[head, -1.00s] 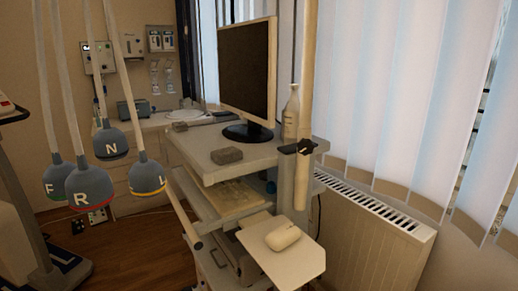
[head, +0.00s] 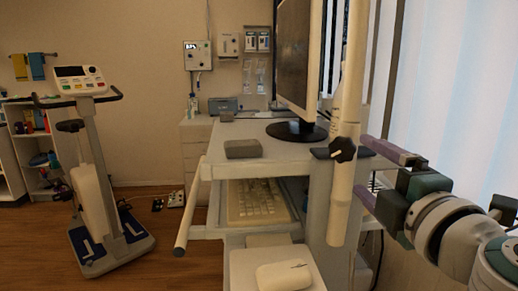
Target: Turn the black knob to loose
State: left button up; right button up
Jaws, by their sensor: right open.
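The black knob (head: 343,149) is a small lobed knob on the cream vertical pole (head: 341,205) at the right side of the cart. My right gripper (head: 364,168) comes in from the right with its two purple fingers apart, one above the other. The fingertips are just right of the pole and knob, and nothing shows between them. I cannot tell whether the fingers touch the pole. My left gripper is not in view.
The cart (head: 280,168) carries a monitor (head: 294,60), a grey box (head: 243,149) and a keyboard (head: 255,200). A white mouse (head: 285,277) lies on the low front shelf. An exercise bike (head: 90,180) stands at left. Open floor lies between bike and cart.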

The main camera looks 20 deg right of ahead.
aim_at(346, 152)
jog(key=x, duration=0.8)
jog(key=shift+s, duration=0.1)
